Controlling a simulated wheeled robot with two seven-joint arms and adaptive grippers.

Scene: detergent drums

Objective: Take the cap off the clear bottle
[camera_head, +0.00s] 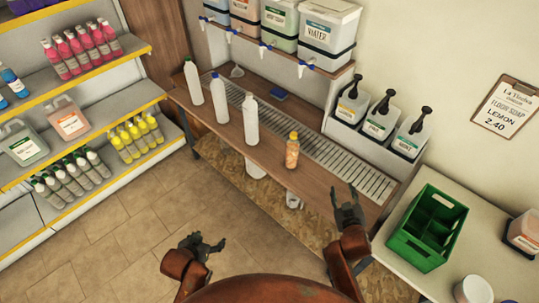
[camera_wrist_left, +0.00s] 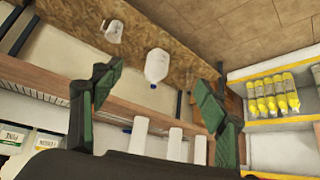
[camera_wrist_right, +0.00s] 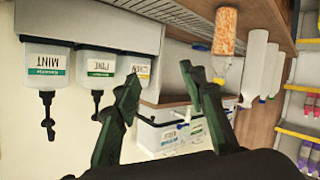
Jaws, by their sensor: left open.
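A see-through bottle with orange contents and a yellow cap (camera_head: 292,151) stands upright on the wooden counter (camera_head: 268,160); it also shows upside down in the right wrist view (camera_wrist_right: 226,32). Farther left stand three pale bottles: one with a blue-grey cap (camera_head: 251,120), one with a blue cap (camera_head: 220,100) and one with a green cap (camera_head: 193,82). My left gripper (camera_head: 204,242) is open and empty over the floor, in front of the counter. My right gripper (camera_head: 345,194) is open and empty near the counter's right end, right of the orange-filled bottle.
A metal drain grate (camera_head: 345,168) runs along the counter, with a blue sponge-like block (camera_head: 278,95) behind. Pump dispensers (camera_head: 382,118) and tapped drums (camera_head: 328,30) stand at the back. A green crate (camera_head: 428,228) is on the right table. Stocked shelves (camera_head: 85,105) stand left.

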